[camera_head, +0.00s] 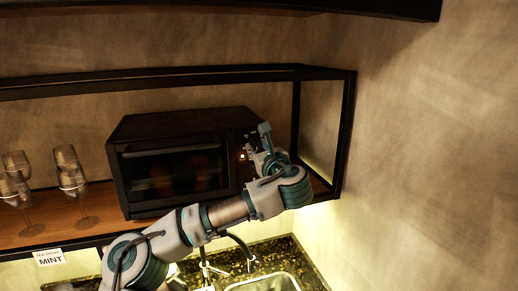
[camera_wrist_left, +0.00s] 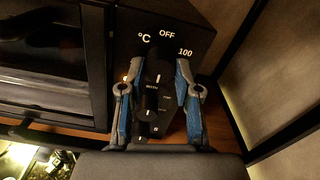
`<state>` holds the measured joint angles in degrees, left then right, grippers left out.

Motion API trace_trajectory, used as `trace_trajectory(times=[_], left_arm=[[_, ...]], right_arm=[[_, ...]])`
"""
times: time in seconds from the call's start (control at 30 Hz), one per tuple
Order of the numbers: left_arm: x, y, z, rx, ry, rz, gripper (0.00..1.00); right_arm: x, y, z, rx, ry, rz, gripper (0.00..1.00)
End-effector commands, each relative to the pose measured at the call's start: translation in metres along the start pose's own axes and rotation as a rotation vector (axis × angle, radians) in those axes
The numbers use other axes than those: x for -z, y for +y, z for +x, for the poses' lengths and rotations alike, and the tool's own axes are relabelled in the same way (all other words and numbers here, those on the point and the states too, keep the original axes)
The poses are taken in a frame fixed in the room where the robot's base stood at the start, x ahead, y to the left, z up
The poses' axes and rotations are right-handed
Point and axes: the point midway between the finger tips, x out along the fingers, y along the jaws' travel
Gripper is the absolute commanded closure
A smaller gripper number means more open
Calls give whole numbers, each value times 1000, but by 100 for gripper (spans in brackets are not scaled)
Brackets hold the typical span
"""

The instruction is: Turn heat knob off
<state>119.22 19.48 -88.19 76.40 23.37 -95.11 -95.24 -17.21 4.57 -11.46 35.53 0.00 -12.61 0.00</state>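The dark toaster oven (camera_head: 175,128) sits on the wooden shelf, its control panel on its right side. My left gripper (camera_head: 258,142) is at that panel. A lower knob (camera_wrist_left: 152,100) near the label BOTH shows between the fingers. My right gripper is not in view.
A black frame post (camera_head: 345,135) and wall are close on the right. A sink (camera_head: 265,284) and dark counter lie below.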

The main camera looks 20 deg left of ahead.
Motion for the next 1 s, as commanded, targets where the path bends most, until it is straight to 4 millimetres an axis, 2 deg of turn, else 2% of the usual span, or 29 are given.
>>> trace_trajectory(times=[0.07,0.47,0.67,1.0], left_arm=[[0,0,0,2,0,0,100],[2,-1,0,3,2,-62,100],[4,-1,0,2,4,-192,100],[5,-2,0,2,4,-507,100]], right_arm=[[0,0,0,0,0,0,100],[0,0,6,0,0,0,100],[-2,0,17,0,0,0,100],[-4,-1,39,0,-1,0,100]])
